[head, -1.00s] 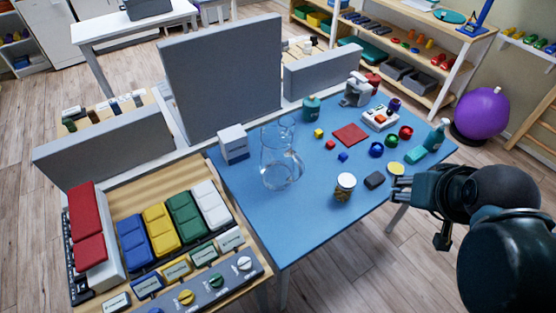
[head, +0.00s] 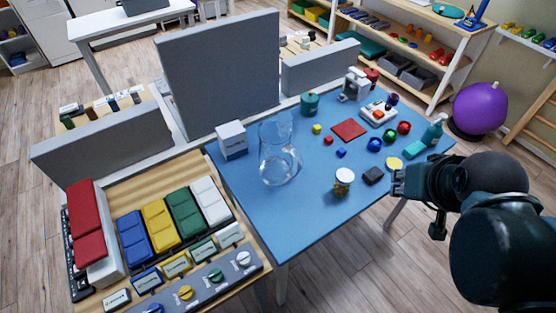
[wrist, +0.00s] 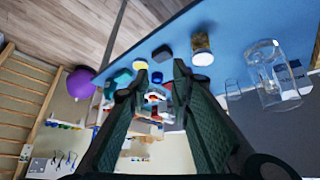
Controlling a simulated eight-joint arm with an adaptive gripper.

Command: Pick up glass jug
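The glass jug (head: 279,160) is clear and stands upright on the left half of the blue table (head: 262,217) in the head view. It also shows at the right of the wrist view (wrist: 268,82). My gripper (head: 398,180) is at the right edge of the table in the head view, well apart from the jug, with the jar between them. In the wrist view the two fingers (wrist: 160,85) are spread with a gap between their tips, and nothing is held.
A lidded jar (head: 343,182) and a dark block (head: 374,175) stand between jug and gripper. A white box (head: 232,140) is left of the jug. Several balls and blocks lie farther back. A grey panel (head: 220,75) rises behind the table. The table's front part is clear.

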